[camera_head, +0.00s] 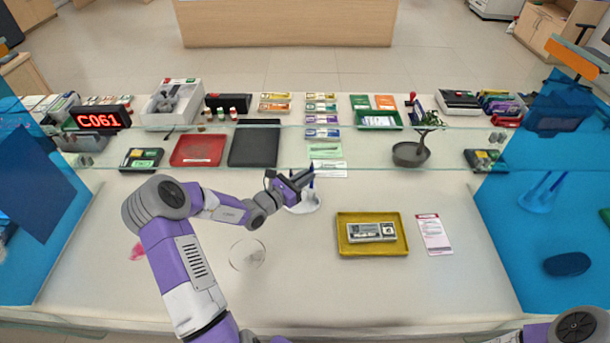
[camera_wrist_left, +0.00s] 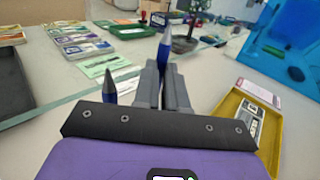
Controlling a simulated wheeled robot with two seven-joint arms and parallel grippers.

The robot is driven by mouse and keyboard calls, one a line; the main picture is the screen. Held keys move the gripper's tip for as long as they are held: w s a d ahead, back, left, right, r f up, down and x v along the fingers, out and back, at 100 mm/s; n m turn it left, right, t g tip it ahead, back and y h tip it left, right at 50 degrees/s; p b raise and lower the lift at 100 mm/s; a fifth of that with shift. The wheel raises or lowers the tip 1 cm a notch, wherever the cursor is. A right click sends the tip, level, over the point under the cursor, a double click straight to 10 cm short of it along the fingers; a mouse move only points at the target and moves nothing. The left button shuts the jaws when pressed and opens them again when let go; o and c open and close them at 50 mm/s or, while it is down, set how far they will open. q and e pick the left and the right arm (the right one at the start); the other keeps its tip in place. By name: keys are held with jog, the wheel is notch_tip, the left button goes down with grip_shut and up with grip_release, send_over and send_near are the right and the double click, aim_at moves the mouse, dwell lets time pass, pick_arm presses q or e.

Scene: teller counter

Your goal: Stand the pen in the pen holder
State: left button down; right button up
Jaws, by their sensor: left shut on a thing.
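My left gripper (camera_head: 302,178) is at the middle of the counter, shut on a blue pen. In the left wrist view the pen (camera_wrist_left: 165,48) stands up between the gripper's dark fingers (camera_wrist_left: 166,85), its pointed end upward. A second blue pointed tip (camera_wrist_left: 110,90) shows left of the fingers in that view; its lower part is hidden by the gripper body. In the head view a pale, whitish round base (camera_head: 304,206), seemingly the pen holder, sits under the gripper. The gripper partly hides it, and I cannot tell whether the held pen touches it. My right gripper is out of view.
A yellow tray (camera_head: 372,248) holding a grey item and a pink-white slip (camera_head: 433,234) lie to the right. Red (camera_head: 200,150) and black trays lie behind to the left. A clear disc-like item (camera_head: 247,254) is in front. A glass screen edge crosses the counter behind the gripper.

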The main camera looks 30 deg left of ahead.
pick_arm(q)
jog(key=shift+f, duration=0.5)
jog(key=c, duration=1.1)
grip_release()
jog(key=p+v, duration=0.1)
jog(key=v, duration=0.6)
jog(key=shift+s, duration=0.25)
jog(key=shift+a, duration=0.1)
